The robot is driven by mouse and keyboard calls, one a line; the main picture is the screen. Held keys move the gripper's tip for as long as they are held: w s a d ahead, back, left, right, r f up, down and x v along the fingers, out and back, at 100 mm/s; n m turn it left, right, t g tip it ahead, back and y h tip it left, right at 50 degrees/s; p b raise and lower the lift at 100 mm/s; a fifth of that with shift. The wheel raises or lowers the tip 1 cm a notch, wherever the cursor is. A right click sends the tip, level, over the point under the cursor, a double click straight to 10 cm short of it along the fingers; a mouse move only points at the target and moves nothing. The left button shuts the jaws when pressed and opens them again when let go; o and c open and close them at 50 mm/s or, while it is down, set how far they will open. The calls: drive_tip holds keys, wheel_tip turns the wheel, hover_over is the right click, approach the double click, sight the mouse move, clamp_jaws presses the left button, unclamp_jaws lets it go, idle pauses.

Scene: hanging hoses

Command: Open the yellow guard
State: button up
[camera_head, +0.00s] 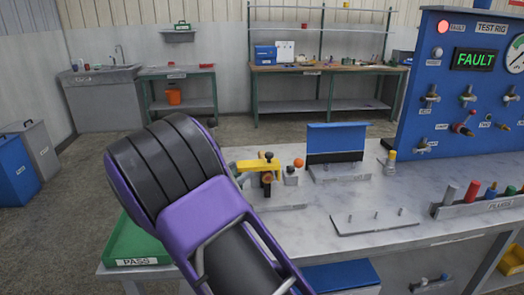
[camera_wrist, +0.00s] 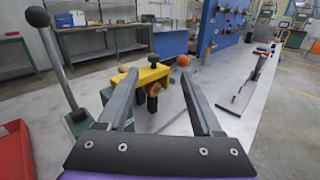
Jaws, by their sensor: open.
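The yellow guard (camera_head: 258,165) sits on a small fixture on the grey bench, just right of my arm in the head view. In the wrist view the yellow guard (camera_wrist: 147,75) spans over dark posts and brown round knobs and looks closed over them. My gripper (camera_wrist: 158,76) is open, with one finger on each side of the view. The left finger overlaps the guard in the picture; I cannot tell whether it touches. Nothing is held between the fingers. In the head view my arm hides the fingertips.
A grey lever with a black ball (camera_wrist: 38,17) rises at the left in the wrist view. An orange ball (camera_head: 298,163) and a blue upright plate (camera_head: 337,138) stand right of the guard. A green PASS tray (camera_head: 135,246) lies at the bench's left. A plug rack (camera_head: 478,205) stands right.

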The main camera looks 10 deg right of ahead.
sight(267, 156)
drive_tip(key=shift+n, duration=0.5)
drive_tip(key=x, duration=0.5)
drive_tip(key=f+x, duration=0.1)
drive_tip(key=x, duration=0.5)
drive_tip(key=w+f+x, duration=0.1)
drive_tip(key=x, duration=0.5)
drive_tip(key=shift+s+a+f+b, duration=0.1)
drive_tip(key=shift+a+f+b, duration=0.15)
drive_tip(key=shift+a+b, duration=0.15)
clamp_jaws()
